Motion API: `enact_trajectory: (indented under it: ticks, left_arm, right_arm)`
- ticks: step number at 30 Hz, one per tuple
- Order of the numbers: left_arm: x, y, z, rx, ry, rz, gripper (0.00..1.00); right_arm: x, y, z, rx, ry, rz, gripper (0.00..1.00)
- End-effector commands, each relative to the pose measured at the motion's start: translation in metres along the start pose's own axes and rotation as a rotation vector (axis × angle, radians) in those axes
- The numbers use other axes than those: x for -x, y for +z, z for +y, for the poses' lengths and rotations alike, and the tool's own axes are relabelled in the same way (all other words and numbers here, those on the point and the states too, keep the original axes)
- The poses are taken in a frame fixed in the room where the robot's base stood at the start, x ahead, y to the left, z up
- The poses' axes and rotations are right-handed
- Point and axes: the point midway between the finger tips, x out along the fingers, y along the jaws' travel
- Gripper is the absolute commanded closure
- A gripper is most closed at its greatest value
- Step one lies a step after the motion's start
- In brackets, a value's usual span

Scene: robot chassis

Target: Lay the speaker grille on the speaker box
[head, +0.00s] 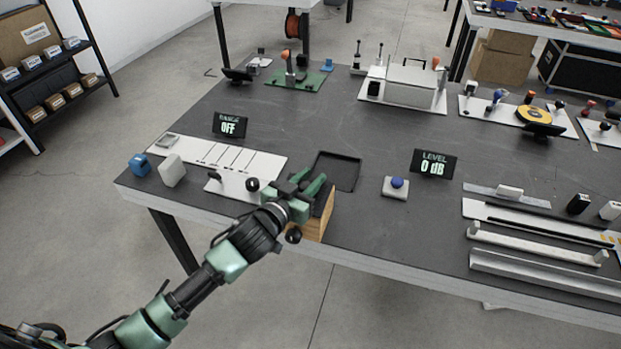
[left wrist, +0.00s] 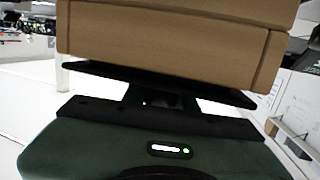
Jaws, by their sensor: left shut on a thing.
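The speaker box (head: 315,228) is a wooden block near the front edge of the table, partly hidden by my left gripper. My left gripper (head: 308,187), with green fingers, is at the top of the box, shut on a thin dark panel that appears to be the speaker grille (head: 325,198). Whether the grille touches the box is hard to tell. In the left wrist view, brown wooden surfaces (left wrist: 160,38) fill the top, close beyond a wide, thin black edge (left wrist: 160,78). My right gripper is not in view.
A shallow black tray (head: 353,187) lies empty just behind the box. A white slotted board (head: 225,157) is to the left, and a blue button on a grey base (head: 396,188) to the right. Displays (head: 433,163) stand behind. Pale rails (head: 540,262) lie at right.

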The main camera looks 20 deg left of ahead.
Motion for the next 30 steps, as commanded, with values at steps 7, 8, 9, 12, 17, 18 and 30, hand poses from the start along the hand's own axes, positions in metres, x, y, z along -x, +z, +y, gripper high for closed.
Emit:
enact_trajectory:
  ticks: [7,8,9,12,17,18,30]
  left_arm:
    - [-0.001,0.003,0.000,0.000,0.000,0.001,1.00]
    - [-0.001,0.003,0.000,0.000,0.000,0.001,1.00]
    - [-0.001,0.004,0.000,0.000,0.000,0.000,1.00]
    - [-0.001,0.006,0.000,0.001,0.000,0.000,1.00]
    - [-0.001,0.005,0.000,0.000,0.000,0.000,0.47]
    - [-0.001,0.005,0.000,0.000,0.000,0.000,0.47]
    - [0.016,0.008,0.000,0.001,0.000,-0.003,0.47]
  right_arm:
    - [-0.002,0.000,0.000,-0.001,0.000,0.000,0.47]
    - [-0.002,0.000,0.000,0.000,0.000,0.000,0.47]
    - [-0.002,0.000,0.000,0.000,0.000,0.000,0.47]
    - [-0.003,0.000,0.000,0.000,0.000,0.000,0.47]
    - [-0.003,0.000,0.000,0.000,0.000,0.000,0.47]
    - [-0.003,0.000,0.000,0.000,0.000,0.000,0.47]
    - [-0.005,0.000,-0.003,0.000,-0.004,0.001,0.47]
